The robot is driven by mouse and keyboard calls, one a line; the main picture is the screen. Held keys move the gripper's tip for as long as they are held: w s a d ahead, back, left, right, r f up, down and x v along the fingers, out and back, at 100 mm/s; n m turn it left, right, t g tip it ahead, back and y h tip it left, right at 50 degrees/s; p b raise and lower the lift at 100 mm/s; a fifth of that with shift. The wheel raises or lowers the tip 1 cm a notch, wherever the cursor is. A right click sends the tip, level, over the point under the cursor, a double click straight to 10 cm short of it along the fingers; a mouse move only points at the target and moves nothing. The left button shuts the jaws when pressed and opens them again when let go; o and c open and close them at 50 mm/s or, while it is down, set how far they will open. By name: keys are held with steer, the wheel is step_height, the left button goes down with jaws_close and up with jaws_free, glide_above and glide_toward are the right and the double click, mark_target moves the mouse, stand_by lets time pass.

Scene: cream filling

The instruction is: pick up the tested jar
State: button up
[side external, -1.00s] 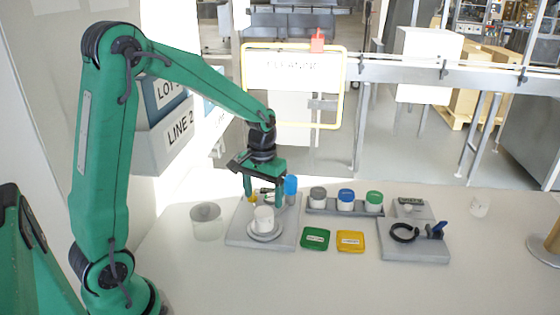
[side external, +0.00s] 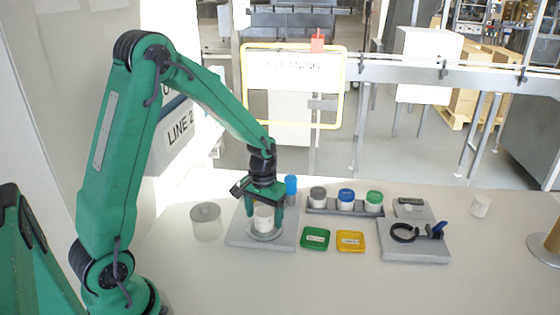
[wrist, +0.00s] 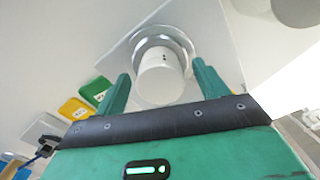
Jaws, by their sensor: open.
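A white jar (side external: 264,218) stands on a round metal plate (side external: 265,237) on a grey base (side external: 238,242). The jar also shows in the wrist view (wrist: 160,80), upright on its round plate. My gripper (side external: 264,220) is open and points down over the jar, with its fingers on either side of it. In the wrist view the two green fingers (wrist: 160,82) flank the jar, with a gap visible at each side. Whether either finger touches the jar cannot be told.
A blue-topped item (side external: 291,186) stands close behind my gripper. A rack (side external: 330,210) holds jars with grey, blue and green lids. Green (side external: 315,239) and yellow (side external: 350,241) pads lie in front.

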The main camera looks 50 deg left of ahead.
mark_target(264, 211)
steer(key=shift+f, duration=0.4)
steer(key=c, duration=1.1)
steer(key=shift+r, duration=0.2)
steer(key=shift+r, duration=0.45)
step_height(264, 211, up, 3)
steer(key=shift+r, duration=0.1)
steer(key=s+d+r, duration=0.3)
steer(key=d+r, duration=0.3)
steer(key=d, duration=0.5)
steer(key=shift+s+r, duration=0.3)
steer(key=shift+s, duration=0.1)
